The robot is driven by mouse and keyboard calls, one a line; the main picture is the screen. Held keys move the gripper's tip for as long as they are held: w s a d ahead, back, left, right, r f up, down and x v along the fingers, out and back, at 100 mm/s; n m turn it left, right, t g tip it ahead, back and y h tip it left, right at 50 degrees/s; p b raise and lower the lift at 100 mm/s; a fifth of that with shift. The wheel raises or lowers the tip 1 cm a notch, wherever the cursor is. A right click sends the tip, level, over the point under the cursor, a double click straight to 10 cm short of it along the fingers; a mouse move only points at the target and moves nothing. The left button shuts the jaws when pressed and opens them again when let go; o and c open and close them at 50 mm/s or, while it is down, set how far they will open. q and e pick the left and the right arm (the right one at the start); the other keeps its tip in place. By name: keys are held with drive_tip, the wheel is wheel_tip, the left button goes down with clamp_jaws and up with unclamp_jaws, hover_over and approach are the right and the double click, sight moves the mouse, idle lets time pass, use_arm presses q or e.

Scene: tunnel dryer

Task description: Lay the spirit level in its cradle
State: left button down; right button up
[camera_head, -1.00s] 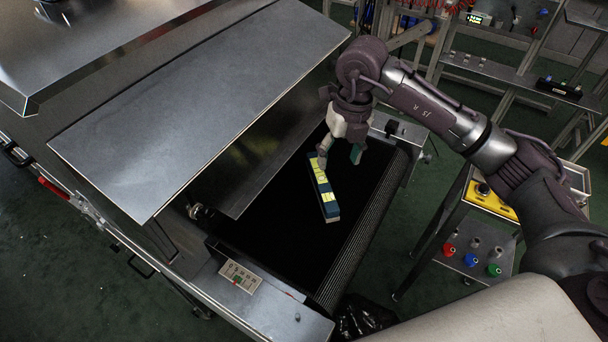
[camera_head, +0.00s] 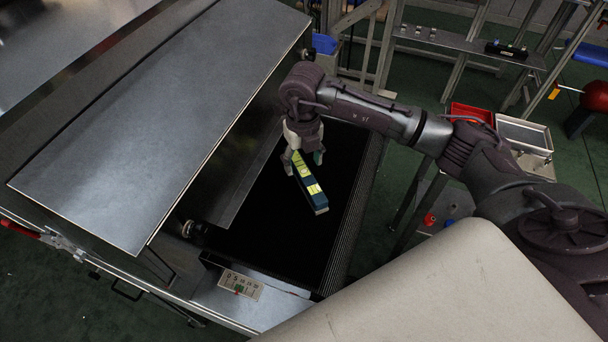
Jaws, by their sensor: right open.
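A long dark teal bar with bright yellow-green patches, which looks like the spirit level (camera_head: 311,190), lies on the black conveyor belt (camera_head: 272,225) at the dryer's mouth. It points slantwise, with its near end to the lower right. My right gripper (camera_head: 303,163) hangs fingers down over the bar's far end. Its fingers are apart and show on either side of that end. I cannot tell whether they touch it. The far tip is partly hidden by the gripper. I cannot make out the cradle for certain. My left gripper is out of view.
The dryer's raised metal hood (camera_head: 165,125) borders the belt on the left. A control panel (camera_head: 241,285) sits at its near edge. At the right are a shelf (camera_head: 470,43) bearing a black object (camera_head: 507,50), a red bin (camera_head: 470,114) and a grey tray (camera_head: 524,134).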

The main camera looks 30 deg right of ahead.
sight(304, 172)
wheel_tip(304, 172, down, 5)
drive_tip(key=shift+d+r+p, duration=0.1)
drive_tip(key=shift+d+p, duration=0.05)
drive_tip(key=shift+p, duration=0.35)
clamp_jaws()
